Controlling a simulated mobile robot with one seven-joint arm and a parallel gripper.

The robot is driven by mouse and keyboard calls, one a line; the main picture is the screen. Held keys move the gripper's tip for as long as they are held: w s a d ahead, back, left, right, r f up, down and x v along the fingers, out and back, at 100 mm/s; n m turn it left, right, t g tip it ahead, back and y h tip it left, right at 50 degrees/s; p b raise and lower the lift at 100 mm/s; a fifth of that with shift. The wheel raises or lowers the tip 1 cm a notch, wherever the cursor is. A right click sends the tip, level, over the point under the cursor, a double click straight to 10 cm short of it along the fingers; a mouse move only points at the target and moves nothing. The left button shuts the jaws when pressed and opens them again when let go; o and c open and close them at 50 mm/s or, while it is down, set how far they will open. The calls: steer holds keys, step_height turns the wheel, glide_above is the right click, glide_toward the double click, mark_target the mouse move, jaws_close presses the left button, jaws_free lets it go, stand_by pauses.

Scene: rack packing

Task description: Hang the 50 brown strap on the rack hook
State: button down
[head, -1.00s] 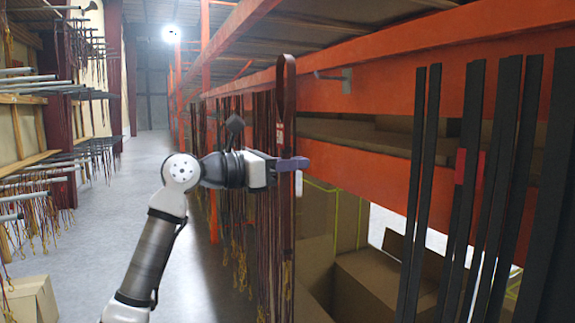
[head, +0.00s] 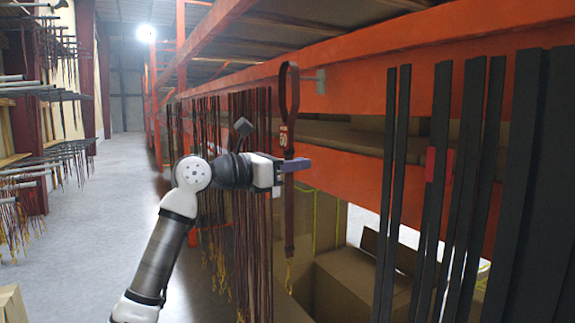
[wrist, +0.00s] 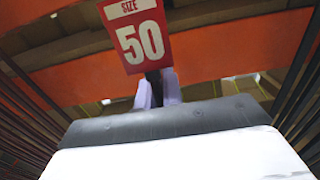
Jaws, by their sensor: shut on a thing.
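The brown strap (head: 289,215) hangs upright from my gripper (head: 293,165), with its loop standing above the jaws. In the head view, a red and white tag (head: 284,137) reading 50 is just above the fingers; the wrist view shows it large as a SIZE 50 tag (wrist: 143,38). My gripper, also in the wrist view (wrist: 158,90), is shut on the strap. The rack hook (head: 320,81) is on the orange beam, just right of the loop at about its height. I cannot tell whether its peg passes through the loop.
Several wide black straps (head: 440,190) hang close on the right. Many thin brown straps (head: 250,150) hang behind my gripper. Cardboard boxes (head: 350,285) sit below the orange beam (head: 360,75). The aisle floor (head: 110,220) on the left is clear.

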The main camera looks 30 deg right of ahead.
steer(key=shift+d+f, duration=0.45)
steer(key=shift+d, duration=0.45)
steer(key=shift+d+f, duration=0.45)
steer(key=shift+d, duration=0.4)
steer(key=shift+s, duration=0.1)
steer(key=c, duration=1.5)
jaws_free()
steer(key=shift+o, duration=0.2)
steer(key=a+b, duration=0.3)
steer(key=a, duration=1)
steer(key=shift+w+a, duration=0.4)
